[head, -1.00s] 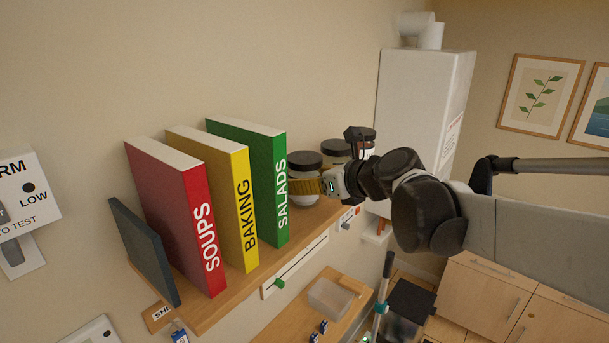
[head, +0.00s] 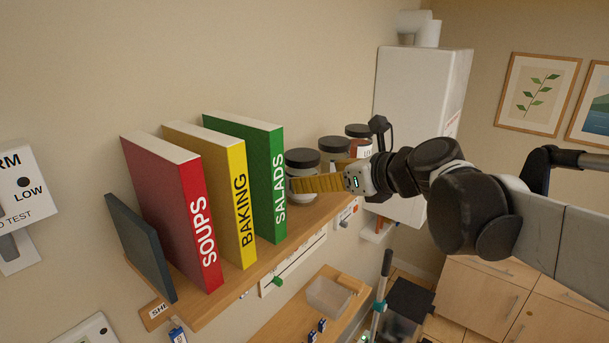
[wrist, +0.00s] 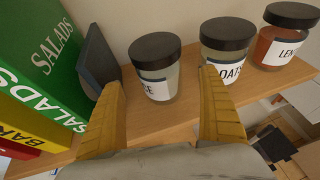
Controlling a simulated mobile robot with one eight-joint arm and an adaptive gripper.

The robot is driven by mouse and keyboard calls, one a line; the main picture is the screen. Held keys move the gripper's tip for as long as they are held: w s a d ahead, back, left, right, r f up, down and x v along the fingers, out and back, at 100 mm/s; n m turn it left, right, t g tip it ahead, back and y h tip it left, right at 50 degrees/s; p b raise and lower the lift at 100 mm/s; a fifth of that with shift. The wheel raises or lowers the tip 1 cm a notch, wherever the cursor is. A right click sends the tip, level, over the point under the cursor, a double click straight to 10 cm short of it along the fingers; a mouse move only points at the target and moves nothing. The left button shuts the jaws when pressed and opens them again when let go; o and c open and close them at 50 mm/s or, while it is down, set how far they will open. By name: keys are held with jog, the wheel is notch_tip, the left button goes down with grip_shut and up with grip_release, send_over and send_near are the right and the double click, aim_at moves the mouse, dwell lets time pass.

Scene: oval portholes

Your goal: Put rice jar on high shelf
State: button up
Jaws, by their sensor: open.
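The rice jar (wrist: 155,68), clear with a black lid and pale contents, stands upright on the wooden shelf (wrist: 175,133); only the end of its label reads, apparently "CE". It also shows in the head view (head: 302,160), right of the green book and partly covered by my gripper. My gripper (wrist: 160,84) is open and empty, its yellow fingers on either side of the jar's front in the wrist view. In the head view my gripper (head: 294,185) reaches in from the right at the jar's height. Whether the fingers touch the jar I cannot tell.
An oats jar (wrist: 228,50) and a red-filled jar (wrist: 285,38) stand to the right, the oats jar close to my right finger. A dark slab (wrist: 99,58) and the green book (wrist: 45,55) stand to the left. A white cabinet (head: 415,110) stands beyond the shelf's far end.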

jog(key=v, duration=0.5)
jog(key=s+d+f+n+g+h, duration=0.1)
jog(key=s+d+f+n+h, duration=0.3)
jog(key=s+f+n, duration=0.5)
jog(key=s+d+f+n+g+h, duration=0.2)
jog(key=s+d+f+n, duration=0.6)
jog(key=n, duration=1)
notch_tip(320, 180, down, 4)
jog(key=s+h, duration=0.2)
jog(key=shift+s+n+h, duration=0.2)
jog(key=shift+n+h, duration=0.2)
jog(key=shift+d+r, duration=0.1)
